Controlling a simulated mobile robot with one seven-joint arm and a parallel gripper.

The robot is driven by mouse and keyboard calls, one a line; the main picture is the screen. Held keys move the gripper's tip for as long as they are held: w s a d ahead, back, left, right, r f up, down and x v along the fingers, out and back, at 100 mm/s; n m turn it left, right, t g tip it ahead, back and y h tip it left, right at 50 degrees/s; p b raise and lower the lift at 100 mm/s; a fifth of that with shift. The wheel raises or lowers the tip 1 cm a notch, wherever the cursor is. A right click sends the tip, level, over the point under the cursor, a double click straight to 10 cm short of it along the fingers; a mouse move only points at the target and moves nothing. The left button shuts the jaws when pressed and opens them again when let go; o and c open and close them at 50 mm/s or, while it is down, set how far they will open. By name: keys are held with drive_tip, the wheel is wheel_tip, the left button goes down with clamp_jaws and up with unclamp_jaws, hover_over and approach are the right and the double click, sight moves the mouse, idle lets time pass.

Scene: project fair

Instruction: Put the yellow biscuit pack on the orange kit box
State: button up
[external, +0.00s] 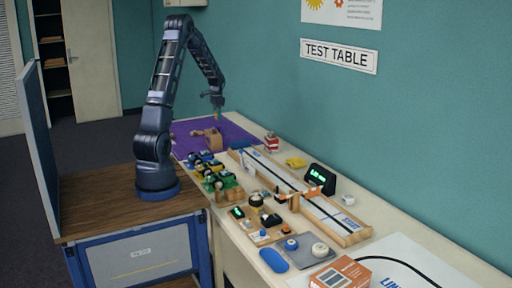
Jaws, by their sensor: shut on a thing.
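My gripper (217,106) is at the far end of the table, above the purple mat (236,130). It is shut on a small orange-tan thing (217,116), too small here to identify for sure. A flat yellow item (296,162) lies on the table near the wall, apart from my gripper; I cannot tell whether it is the biscuit pack. The orange kit box (340,275), with a pale panel on top, stands at the near end of the table, far from my gripper. Its lower edge is cut off by the picture.
A wooden piece (212,137) stands on the mat below my gripper. A long wooden track (300,190), a black display (320,179), a red-and-white item (271,142) and several toy cars (214,168) crowd the middle. A blue oval (273,260) and grey pad (305,252) lie near the box.

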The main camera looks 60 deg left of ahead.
drive_tip(key=w+d+r+m, duration=0.1)
drive_tip(key=w+d+m, duration=0.1)
drive_tip(key=w+d, duration=1.05)
drive_tip(key=w+d+r+m, duration=0.1)
drive_tip(key=w+d+m, duration=0.2)
drive_tip(key=w+d, duration=0.95)
drive_tip(key=w+d+r+m, duration=0.1)
drive_tip(key=d+m, duration=0.1)
drive_tip(key=d, duration=1.7)
drive_tip(key=w+d+m, duration=0.2)
drive_tip(key=d, duration=1.7)
drive_tip(key=s+d+m, duration=0.1)
drive_tip(key=s+d, duration=0.1)
drive_tip(key=d, duration=0.7)
drive_tip(key=s+d+m, duration=0.1)
drive_tip(key=s+d, duration=0.1)
drive_tip(key=d, duration=0.7)
wheel_tip(320, 180, up, 3)
drive_tip(key=m, duration=0.7)
hover_over(342, 274)
wheel_tip(342, 274, down, 20)
drive_tip(key=shift+r, duration=0.15)
